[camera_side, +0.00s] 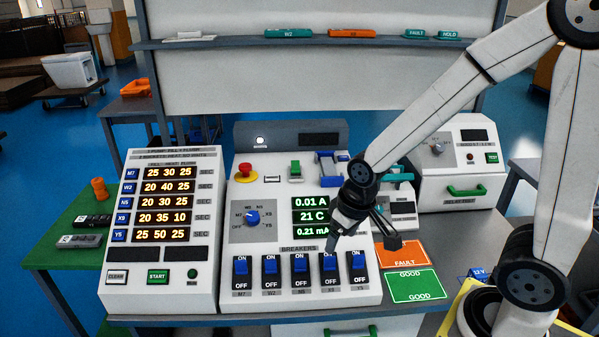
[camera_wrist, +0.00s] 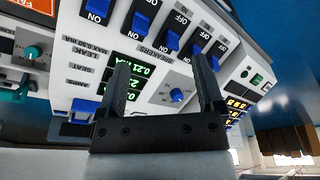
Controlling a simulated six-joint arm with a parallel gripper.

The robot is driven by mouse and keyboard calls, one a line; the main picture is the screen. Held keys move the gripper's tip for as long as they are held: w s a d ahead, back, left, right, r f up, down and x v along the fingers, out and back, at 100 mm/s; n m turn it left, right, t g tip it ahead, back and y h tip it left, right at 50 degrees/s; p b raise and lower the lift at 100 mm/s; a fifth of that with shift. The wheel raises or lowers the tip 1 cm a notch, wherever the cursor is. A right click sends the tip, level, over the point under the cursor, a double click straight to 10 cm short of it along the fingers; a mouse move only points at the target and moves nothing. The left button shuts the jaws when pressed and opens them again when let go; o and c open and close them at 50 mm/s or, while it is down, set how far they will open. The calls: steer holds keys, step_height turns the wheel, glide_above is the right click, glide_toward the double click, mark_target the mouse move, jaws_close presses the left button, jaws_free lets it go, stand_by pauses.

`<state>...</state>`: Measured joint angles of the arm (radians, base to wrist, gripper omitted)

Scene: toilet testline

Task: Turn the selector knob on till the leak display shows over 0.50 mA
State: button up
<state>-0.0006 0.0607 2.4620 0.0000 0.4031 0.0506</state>
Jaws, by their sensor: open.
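The blue selector knob (camera_side: 252,218) sits on the white middle panel, ringed by position labels. Its pointer looks turned to the left side, near M7, but is small. The leak display (camera_side: 311,231) reads 0.21 mA in green, below the 0.01 A and 21 C displays. My gripper (camera_side: 362,238) is open and empty, above the right part of the panel, to the right of the knob and apart from it. In the wrist view the knob (camera_wrist: 178,95) shows between my spread fingers, and the leak display (camera_wrist: 140,67) is partly beside the left finger.
A row of blue breaker switches (camera_side: 300,264) runs below the knob. A red emergency button (camera_side: 245,170) and a green switch (camera_side: 295,170) stand above it. The timer panel (camera_side: 166,215) is to the left. Orange fault (camera_side: 402,254) and green good (camera_side: 413,285) cards lie at the right.

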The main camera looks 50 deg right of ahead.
steer(key=w+r+m+g, duration=0.1)
steer(key=w+m, duration=0.2)
steer(key=w, duration=1.1)
steer(key=m+g, duration=0.1)
steer(key=m, duration=0.3)
glide_above(253, 214)
steer(key=s, duration=0.1)
steer(key=shift+s+f, duration=0.15)
steer(key=shift+f, duration=0.25)
steer(key=shift+w+f, duration=0.1)
steer(key=shift+w, duration=0.55)
steer(key=shift+f, duration=0.1)
steer(key=shift+f, duration=3.8)
jaws_close()
steer(key=shift+m, duration=0.3)
